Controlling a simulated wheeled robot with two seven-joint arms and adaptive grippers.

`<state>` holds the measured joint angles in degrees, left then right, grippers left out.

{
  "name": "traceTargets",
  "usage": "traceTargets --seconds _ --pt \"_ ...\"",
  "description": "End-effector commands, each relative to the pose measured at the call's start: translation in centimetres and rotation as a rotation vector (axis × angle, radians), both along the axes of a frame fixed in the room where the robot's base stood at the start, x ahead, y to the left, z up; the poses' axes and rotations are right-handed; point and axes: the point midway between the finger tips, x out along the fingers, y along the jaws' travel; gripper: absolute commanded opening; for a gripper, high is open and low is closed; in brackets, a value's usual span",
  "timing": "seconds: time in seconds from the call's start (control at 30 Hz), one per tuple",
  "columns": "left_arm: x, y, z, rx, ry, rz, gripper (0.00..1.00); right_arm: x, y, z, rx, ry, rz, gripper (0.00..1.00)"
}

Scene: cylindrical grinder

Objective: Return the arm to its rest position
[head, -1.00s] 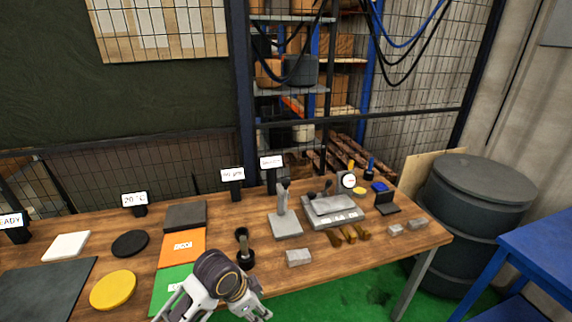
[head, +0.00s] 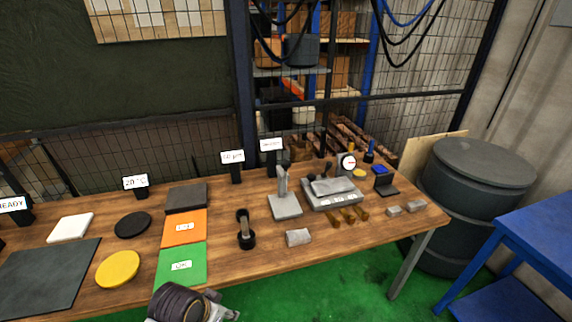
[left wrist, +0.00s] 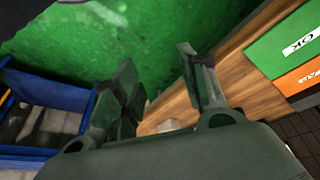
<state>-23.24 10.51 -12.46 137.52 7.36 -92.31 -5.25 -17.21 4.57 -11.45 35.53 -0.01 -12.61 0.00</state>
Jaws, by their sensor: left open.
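My left gripper (left wrist: 165,88) is open and empty in the left wrist view, with its fingers apart over the table's front edge and the green floor. In the head view my left wrist (head: 182,304) shows at the bottom edge, in front of the table; its fingers are mostly cut off or hidden there. My right gripper is in neither view.
The wooden table (head: 330,250) holds a green OK mat (head: 182,264), an orange mat (head: 184,228), a yellow disc (head: 118,269), a dark upright holder (head: 245,230), a grey block (head: 298,237) and a grey stand (head: 285,200). A blue table (head: 545,235) and dark drum (head: 470,190) stand at right.

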Motion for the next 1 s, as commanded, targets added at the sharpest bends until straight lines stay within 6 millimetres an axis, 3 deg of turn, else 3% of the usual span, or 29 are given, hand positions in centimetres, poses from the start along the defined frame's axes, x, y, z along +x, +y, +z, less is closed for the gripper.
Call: traceTargets --seconds 0.2,0.67,1.0 --pt "-1.8 2.3 -0.5 0.018 0.015 0.112 0.43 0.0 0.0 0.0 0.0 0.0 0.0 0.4" --pt "-4.1 5.4 -1.0 0.053 0.031 0.244 0.43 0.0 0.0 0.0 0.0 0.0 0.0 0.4" --pt "-3.2 5.2 -4.4 0.056 0.042 0.241 0.43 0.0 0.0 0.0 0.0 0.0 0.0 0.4"
